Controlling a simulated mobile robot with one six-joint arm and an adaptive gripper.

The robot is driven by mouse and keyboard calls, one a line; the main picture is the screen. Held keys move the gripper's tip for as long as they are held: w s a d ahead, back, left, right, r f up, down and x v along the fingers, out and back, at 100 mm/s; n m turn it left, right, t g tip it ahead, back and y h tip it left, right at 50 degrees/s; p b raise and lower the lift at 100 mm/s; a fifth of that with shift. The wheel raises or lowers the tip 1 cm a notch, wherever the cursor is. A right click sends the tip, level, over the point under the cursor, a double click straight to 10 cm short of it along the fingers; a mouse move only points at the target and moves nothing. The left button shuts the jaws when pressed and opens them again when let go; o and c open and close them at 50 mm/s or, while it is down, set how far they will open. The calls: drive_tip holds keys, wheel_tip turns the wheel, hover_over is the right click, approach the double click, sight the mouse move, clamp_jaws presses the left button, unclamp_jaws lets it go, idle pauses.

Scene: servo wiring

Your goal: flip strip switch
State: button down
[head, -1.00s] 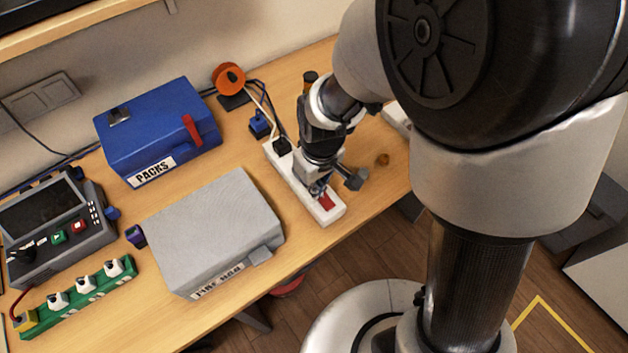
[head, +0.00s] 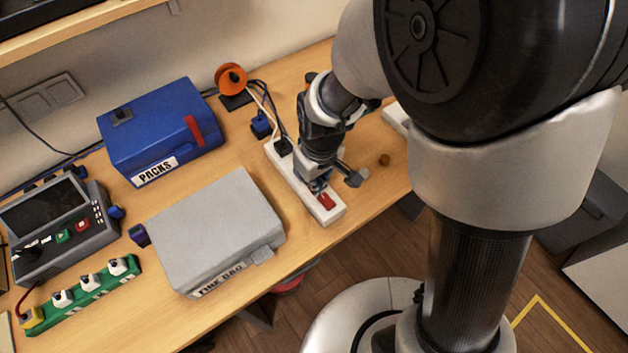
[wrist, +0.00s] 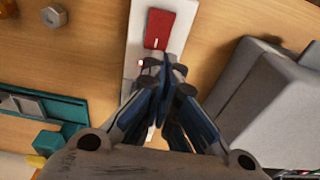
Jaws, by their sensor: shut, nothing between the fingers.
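The white power strip (head: 280,171) lies on the wooden table, with a black plug in its far end. Its red rocker switch (head: 326,201) is at the near end and also shows in the wrist view (wrist: 158,29). A small lit red spot (wrist: 140,63) sits beside the switch on the strip. My gripper (head: 318,187) is shut and empty, pointing down over the strip just behind the switch. In the wrist view its closed fingertips (wrist: 168,66) are just below the switch's edge. I cannot tell whether they touch the strip.
A grey box (head: 215,228) stands close to the left of the strip. A blue box (head: 158,130) and an orange spool (head: 231,77) stand behind. A green strip with white plugs (head: 84,291) is at the left. The table's front edge is near the switch.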

drive_tip(key=shift+r, duration=0.1)
wheel_tip(320, 180, up, 14)
drive_tip(key=w+a+p, duration=0.1)
drive_tip(key=p, duration=0.5)
drive_tip(key=shift+w, duration=0.2)
drive_tip(key=s+d+r+m+t+b, duration=0.1)
drive_tip(key=s+d+r+m+t, duration=0.2)
drive_tip(key=s+d+r+m, duration=0.3)
drive_tip(key=s+d+r, duration=0.4)
drive_tip(key=s+d, duration=0.4)
drive_tip(key=s, duration=0.2)
drive_tip(key=shift+s+r+m+h+b, duration=0.2)
drive_tip(key=shift+m+h+b, duration=0.15)
drive_tip(key=shift+m+h, duration=0.05)
drive_tip(key=shift+a, duration=0.1)
